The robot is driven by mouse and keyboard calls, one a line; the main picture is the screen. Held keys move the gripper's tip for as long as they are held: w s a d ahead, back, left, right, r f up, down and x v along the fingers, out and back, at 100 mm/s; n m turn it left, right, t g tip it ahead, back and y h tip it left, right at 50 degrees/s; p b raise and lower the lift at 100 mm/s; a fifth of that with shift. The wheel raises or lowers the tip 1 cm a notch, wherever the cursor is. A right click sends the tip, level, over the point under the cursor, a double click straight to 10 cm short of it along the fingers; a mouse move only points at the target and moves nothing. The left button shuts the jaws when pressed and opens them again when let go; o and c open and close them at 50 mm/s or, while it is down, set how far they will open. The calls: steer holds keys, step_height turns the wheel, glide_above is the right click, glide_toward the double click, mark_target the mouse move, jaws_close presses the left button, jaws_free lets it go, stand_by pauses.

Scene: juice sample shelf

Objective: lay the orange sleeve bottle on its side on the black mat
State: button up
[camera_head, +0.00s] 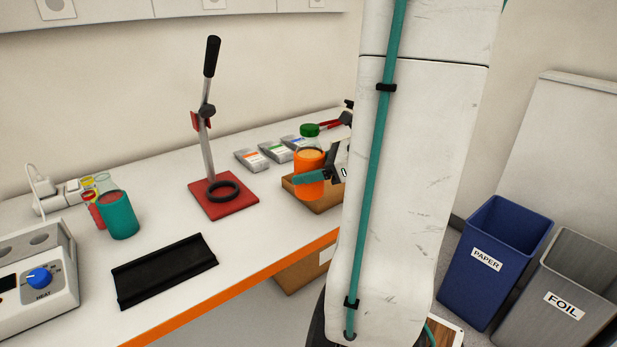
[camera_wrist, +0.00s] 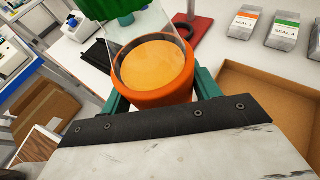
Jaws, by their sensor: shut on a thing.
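The orange sleeve bottle (camera_head: 309,175) has a clear top, a green cap and orange liquid inside. My gripper (camera_head: 312,176) is shut on its orange sleeve, with teal fingers on either side. In the wrist view the bottle (camera_wrist: 152,78) fills the space between the fingers of my gripper (camera_wrist: 160,95). It is upright or nearly so, by the cardboard tray; whether it is clear of the tray I cannot tell. The black mat (camera_head: 166,271) lies bare on the bench at the front left, with raised long edges. It shows partly behind the bottle in the wrist view (camera_wrist: 97,52).
A red-based lever press (camera_head: 223,197) stands between tray (camera_head: 322,200) and mat. A teal sleeve bottle (camera_head: 118,215), a red one (camera_head: 93,211) and a heater (camera_head: 38,275) stand at left. Seal packets (camera_head: 275,151) lie behind. Bench around the mat is clear.

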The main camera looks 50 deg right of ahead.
mark_target(317, 127)
steer(key=shift+r, duration=4.7)
